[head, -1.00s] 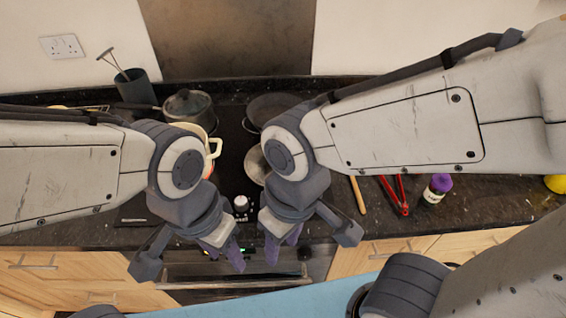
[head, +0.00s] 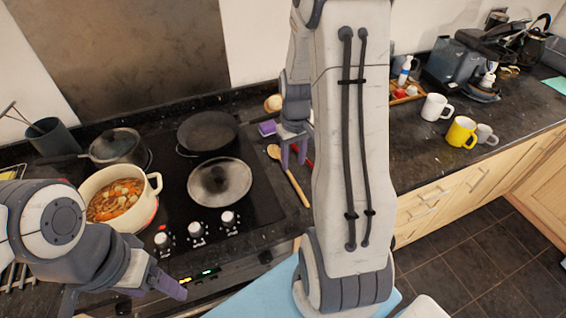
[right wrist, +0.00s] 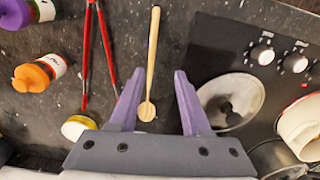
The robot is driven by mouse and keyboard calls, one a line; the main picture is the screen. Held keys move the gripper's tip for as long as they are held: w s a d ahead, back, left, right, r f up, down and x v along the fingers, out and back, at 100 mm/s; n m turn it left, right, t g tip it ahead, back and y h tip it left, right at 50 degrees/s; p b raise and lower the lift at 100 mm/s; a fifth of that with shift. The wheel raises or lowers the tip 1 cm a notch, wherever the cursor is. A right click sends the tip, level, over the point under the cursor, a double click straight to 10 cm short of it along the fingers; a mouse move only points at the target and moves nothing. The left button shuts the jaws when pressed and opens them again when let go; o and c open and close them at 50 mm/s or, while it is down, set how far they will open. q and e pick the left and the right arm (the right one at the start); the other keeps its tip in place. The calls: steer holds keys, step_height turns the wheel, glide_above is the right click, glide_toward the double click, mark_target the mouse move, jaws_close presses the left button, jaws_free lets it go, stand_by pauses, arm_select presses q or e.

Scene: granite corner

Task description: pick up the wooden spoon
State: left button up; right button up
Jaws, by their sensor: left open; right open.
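The wooden spoon (head: 290,178) lies on the dark counter just right of the hob, its bowl at the back and its handle toward the front edge. In the right wrist view the spoon (right wrist: 151,62) lies with its bowl (right wrist: 147,111) between the two purple fingers, nearer the left one. My right gripper (head: 293,155) is open and empty above the spoon's bowl end, pointing down; it also shows in the right wrist view (right wrist: 160,76). My left gripper (head: 125,290) is at the lower left in front of the hob, open, partly cut off by the frame.
Red tongs (right wrist: 86,60) lie beside the spoon, with an orange-capped bottle (right wrist: 38,73) and a purple-capped one (right wrist: 18,12) farther left. A stew pot (head: 117,205), a lid (head: 220,182) and a pan (head: 208,131) stand on the hob. Mugs (head: 461,132) are at right.

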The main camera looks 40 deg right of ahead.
glide_above(297, 187)
steer(key=f, duration=0.3)
steer(key=f+p, duration=0.1)
steer(key=f, duration=0.1)
steer(key=shift+d, duration=0.25)
steer(key=shift+f, duration=0.35)
steer(key=shift+a+f+p, duration=0.15)
steer(key=shift+f+p, duration=0.2)
steer(key=shift+f, duration=0.2)
step_height(297, 187, down, 3)
steer(key=shift+s+f+p, duration=0.1)
steer(key=shift+p, duration=0.45)
steer(key=shift+f, duration=0.5)
jaws_close()
